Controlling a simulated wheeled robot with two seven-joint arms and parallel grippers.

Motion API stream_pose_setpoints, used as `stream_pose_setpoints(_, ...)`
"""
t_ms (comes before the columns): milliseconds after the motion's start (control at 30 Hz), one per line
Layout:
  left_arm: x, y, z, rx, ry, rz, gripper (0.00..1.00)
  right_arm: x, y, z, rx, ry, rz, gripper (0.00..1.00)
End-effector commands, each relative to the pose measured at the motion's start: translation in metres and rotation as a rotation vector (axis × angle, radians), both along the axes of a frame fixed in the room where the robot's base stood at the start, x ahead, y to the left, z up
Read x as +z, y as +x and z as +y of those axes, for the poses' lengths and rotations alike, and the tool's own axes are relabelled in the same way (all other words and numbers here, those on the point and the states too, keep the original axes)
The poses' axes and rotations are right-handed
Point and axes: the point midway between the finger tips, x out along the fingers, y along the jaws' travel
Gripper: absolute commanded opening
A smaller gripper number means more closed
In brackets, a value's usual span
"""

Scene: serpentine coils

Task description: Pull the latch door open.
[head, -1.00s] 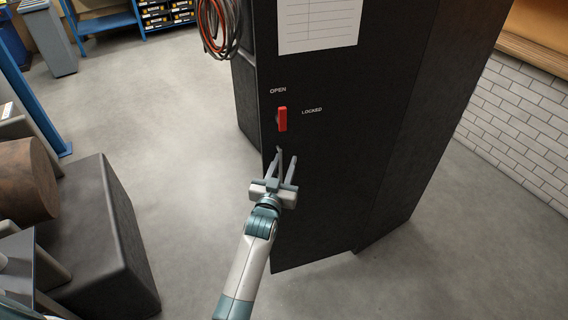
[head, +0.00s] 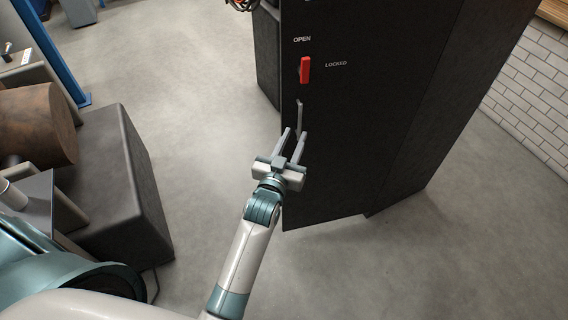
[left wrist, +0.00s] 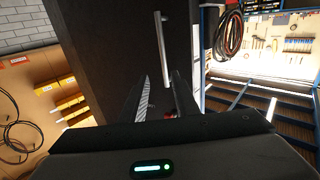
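The black cabinet door (head: 340,130) stands upright and looks closed. Its red latch (head: 304,70) is vertical, below the word OPEN and left of the word LOCKED. A grey vertical bar handle (head: 299,116) is below the latch near the door's left edge; it also shows in the left wrist view (left wrist: 162,52). My left gripper (head: 297,133) is open and empty, with its fingers pointing toward the handle. In the left wrist view, the handle is beyond the fingertips and looks apart from them. My right gripper is not in view.
A white brick wall (head: 525,105) is at the right. Coiled cables (left wrist: 229,35) hang beside the cabinet. The grey floor left of the cabinet is clear.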

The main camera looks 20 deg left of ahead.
Motion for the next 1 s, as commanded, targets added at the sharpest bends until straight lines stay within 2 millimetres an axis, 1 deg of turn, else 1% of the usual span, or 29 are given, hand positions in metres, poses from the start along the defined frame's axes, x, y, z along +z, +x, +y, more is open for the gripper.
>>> stream_pose_setpoints(33, -0.004, -0.012, -0.001, 0.0, -0.001, 0.001, 0.28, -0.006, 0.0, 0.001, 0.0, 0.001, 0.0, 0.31)
stream_pose_setpoints(200, -0.003, -0.044, -0.002, -0.001, -0.001, 0.0, 0.28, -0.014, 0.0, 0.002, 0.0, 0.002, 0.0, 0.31)
stream_pose_setpoints(300, -0.002, -0.059, -0.003, -0.001, -0.002, 0.001, 0.28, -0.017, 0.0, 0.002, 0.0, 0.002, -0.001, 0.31)
stream_pose_setpoints(400, -0.002, -0.071, -0.004, -0.001, -0.002, 0.0, 0.28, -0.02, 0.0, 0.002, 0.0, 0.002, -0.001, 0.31)
stream_pose_setpoints(600, 0.0, -0.082, -0.004, -0.002, -0.002, 0.0, 0.28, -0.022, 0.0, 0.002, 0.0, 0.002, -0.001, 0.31)
stream_pose_setpoints(900, 0.0, -0.083, -0.005, -0.002, -0.001, -0.001, 0.28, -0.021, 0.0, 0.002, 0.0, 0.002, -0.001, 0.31)
stream_pose_setpoints(933, 0.0, -0.083, -0.004, -0.002, -0.001, -0.001, 0.23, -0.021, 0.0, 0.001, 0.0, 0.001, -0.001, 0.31)
stream_pose_setpoints(967, 0.0, -0.083, -0.005, -0.002, -0.001, -0.001, 0.16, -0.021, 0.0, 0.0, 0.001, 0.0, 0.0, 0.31)
stream_pose_setpoints(1000, -0.001, -0.083, -0.005, -0.002, -0.001, 0.001, 0.06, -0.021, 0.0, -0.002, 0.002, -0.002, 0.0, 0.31)
